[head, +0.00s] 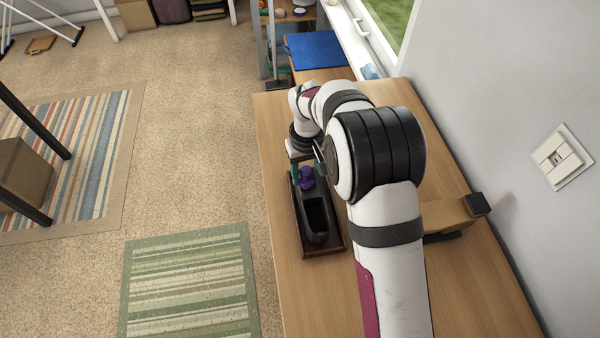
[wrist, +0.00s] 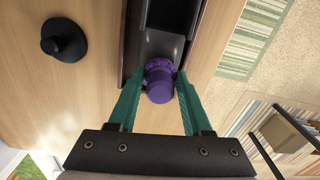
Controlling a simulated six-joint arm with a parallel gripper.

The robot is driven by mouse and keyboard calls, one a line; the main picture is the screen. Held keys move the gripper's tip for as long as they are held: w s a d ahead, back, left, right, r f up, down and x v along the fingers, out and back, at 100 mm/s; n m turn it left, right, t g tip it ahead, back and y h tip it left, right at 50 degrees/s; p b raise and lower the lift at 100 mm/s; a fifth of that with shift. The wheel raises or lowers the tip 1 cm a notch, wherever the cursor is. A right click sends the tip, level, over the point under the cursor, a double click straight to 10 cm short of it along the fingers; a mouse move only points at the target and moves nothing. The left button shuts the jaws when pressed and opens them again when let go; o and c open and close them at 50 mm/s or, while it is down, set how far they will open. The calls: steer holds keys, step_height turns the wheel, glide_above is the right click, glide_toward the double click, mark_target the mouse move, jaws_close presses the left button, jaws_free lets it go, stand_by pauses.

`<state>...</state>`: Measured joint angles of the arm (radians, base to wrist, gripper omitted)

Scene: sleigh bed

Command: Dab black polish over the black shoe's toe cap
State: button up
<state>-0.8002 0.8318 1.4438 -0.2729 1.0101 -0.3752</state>
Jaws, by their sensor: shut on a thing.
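In the wrist view the shoe's dark toe (wrist: 165,45) lies just beyond my gripper (wrist: 161,78). No polish marks can be made out.
A black round disc with a knob (wrist: 63,40) lies on the table, left in the wrist view. A tan item with a dark block (head: 476,204) is right of my arm, partly hidden. A blue mat (head: 315,50) lies beyond. The wall bounds the right.

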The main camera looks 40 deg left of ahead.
steer(key=shift+w+d, duration=1.1)
steer(key=shift+w, duration=0.05)
steer(key=shift+w+d+r, duration=0.1)
steer(key=shift+r, duration=0.1)
step_height(320, 180, up, 8)
steer(key=shift+f, duration=0.15)
steer(key=w+d+r+m, duration=0.2)
steer(key=d+r+m, duration=0.15)
steer(key=d, duration=0.45)
steer(key=w+d+r+m, duration=0.2)
steer(key=d+r, duration=0.3)
steer(key=d, duration=0.3)
steer(key=s+d+r+m, duration=0.2)
steer(key=d+r, duration=0.1)
steer(key=d, duration=0.5)
steer(key=s+d+r+m, duration=0.3)
steer(key=d, duration=0.4)
steer(key=shift+d+r, duration=0.25)
steer(key=shift+d, duration=0.1)
steer(key=shift+a, duration=0.15)
